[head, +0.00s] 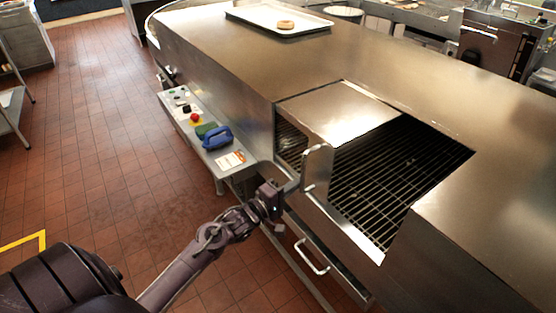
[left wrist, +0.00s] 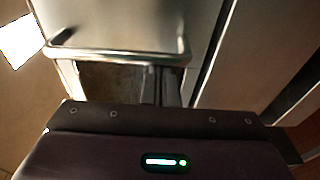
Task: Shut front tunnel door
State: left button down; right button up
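The front tunnel door (head: 345,112) is a bent steel panel on the long steel tunnel. It covers the left part of the opening, and the wire belt (head: 395,170) shows to its right. The door's bar handle (head: 317,168) is on its front side and crosses the left wrist view (left wrist: 120,57). My left gripper (head: 294,188) is at the handle. In the left wrist view its two fingers (left wrist: 160,86) are close together with a narrow gap, their tips at the bar. I cannot tell whether they grip it. My right gripper is out of view.
A control shelf (head: 207,140) with buttons and a blue object (head: 217,137) juts out left of the door. A lower handle (head: 312,258) sits on the front below. A tray (head: 278,18) with a ring-shaped item lies on top. The tiled floor at left is clear.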

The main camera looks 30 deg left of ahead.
pick_arm(q)
jog(key=s+d+p, duration=0.2)
jog(key=s+d, duration=0.2)
jog(key=d, duration=0.6)
jog(key=s+d+p, duration=0.3)
jog(key=s+d, duration=0.2)
jog(key=d, duration=0.6)
jog(key=shift+d, duration=0.25)
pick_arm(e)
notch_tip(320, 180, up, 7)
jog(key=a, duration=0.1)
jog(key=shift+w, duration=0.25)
pick_arm(q)
jog(key=shift+f, duration=0.1)
jog(key=shift+w, duration=0.1)
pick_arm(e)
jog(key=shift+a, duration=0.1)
